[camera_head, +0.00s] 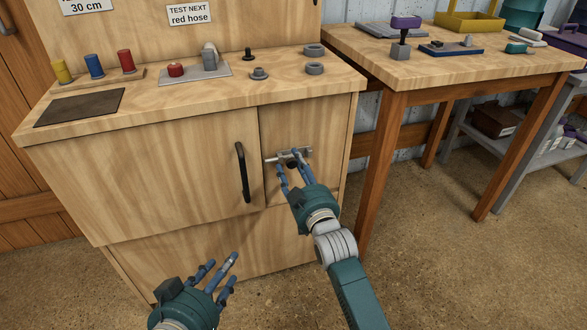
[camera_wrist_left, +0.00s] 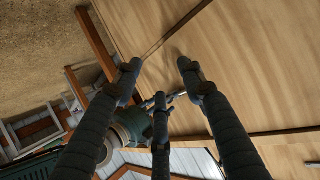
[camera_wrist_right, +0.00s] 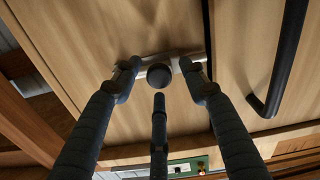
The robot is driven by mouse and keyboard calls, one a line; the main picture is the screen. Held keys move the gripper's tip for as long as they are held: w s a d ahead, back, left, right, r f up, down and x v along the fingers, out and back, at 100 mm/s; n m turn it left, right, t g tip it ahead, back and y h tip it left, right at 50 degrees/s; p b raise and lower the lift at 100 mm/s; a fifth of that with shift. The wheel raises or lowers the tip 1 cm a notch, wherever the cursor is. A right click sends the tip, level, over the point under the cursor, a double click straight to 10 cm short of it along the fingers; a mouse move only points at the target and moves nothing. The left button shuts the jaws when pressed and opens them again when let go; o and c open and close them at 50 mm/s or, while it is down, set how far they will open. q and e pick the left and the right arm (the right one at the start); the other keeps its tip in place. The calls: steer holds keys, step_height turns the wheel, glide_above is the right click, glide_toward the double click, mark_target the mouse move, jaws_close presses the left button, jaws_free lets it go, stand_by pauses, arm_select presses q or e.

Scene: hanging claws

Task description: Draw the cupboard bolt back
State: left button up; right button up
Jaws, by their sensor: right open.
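The cupboard bolt (camera_head: 302,154) is a silver bar with a dark round knob, mounted on the cupboard front across the gap beside the small right panel. In the right wrist view the bolt's dark knob (camera_wrist_right: 159,76) sits between the fingers. My right gripper (camera_head: 289,168) is open, with its fingertips at the bolt on both sides of the knob; I cannot tell if they touch it. My left gripper (camera_head: 221,268) is open and empty, low in front of the cupboard door. The door's black handle (camera_head: 242,172) is left of the bolt.
The cupboard top (camera_head: 210,95) carries coloured pegs, a grey-based fixture (camera_head: 195,72) and several dark rings. A wooden table (camera_head: 430,66) with tools stands at the right, a grey shelf beyond it. The floor in front is clear.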

arm_select(q)
steer(key=shift+w+r, duration=0.1)
steer(key=shift+r, duration=0.1)
arm_select(e)
steer(key=shift+w, duration=0.1)
jaws_close()
arm_select(q)
steer(key=s+a+f+g+y+p, duration=0.1)
steer(key=s+a+f+g, duration=0.1)
steer(key=s+f, duration=0.3)
steer(key=shift+s+a+f+g, duration=0.15)
steer(key=shift+s+f+g, duration=0.35)
steer(key=shift+g, duration=0.4)
arm_select(e)
steer(key=d, duration=0.1)
steer(key=w+d, duration=0.1)
steer(key=d, duration=0.2)
steer(key=shift+w+r, duration=0.15)
steer(key=shift+w, duration=0.1)
jaws_free()
steer(key=shift+d, duration=0.15)
arm_select(q)
steer(key=shift+w, duration=0.15)
